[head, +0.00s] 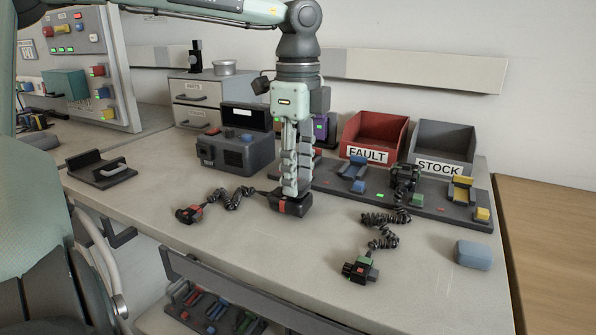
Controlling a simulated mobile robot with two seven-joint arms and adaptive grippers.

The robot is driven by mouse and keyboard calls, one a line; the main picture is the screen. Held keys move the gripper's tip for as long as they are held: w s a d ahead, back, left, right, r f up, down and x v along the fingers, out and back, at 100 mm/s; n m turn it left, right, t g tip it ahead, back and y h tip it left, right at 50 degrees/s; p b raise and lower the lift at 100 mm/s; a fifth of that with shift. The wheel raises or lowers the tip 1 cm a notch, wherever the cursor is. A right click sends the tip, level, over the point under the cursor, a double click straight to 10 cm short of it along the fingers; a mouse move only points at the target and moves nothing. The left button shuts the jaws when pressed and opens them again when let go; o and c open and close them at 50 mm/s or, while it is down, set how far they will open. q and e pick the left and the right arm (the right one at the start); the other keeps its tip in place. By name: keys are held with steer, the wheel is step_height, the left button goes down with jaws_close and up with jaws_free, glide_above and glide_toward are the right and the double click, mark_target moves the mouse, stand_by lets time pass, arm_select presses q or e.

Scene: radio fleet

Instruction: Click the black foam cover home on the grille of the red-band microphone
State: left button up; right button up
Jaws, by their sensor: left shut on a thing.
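My left gripper (296,188) points straight down over the middle of the table. It is shut on a black block with a red mark (291,206), low at the tabletop; the fingers hide part of it. A small black microphone with a red band (189,214) lies on the table to the left of it. A coiled black cord (232,198) runs from that microphone towards the held block, its far end partly hidden. I cannot make out a separate black foam cover or whether the microphone's grille is covered. My right gripper is not in view.
A green-band microphone (361,269) lies at front right on its coiled cord. A grey-blue block (473,255) is near the right edge. Behind stand a dark radio box (236,151), a charger rack (335,183), a red FAULT bin (375,132) and a grey STOCK bin (445,146). The front middle is clear.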

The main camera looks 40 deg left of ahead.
arm_select(q)
steer(key=shift+f+b, duration=0.5)
steer(key=shift+f, duration=0.05)
steer(key=o, duration=1.1)
steer(key=shift+o, duration=0.2)
step_height(320, 180, up, 12)
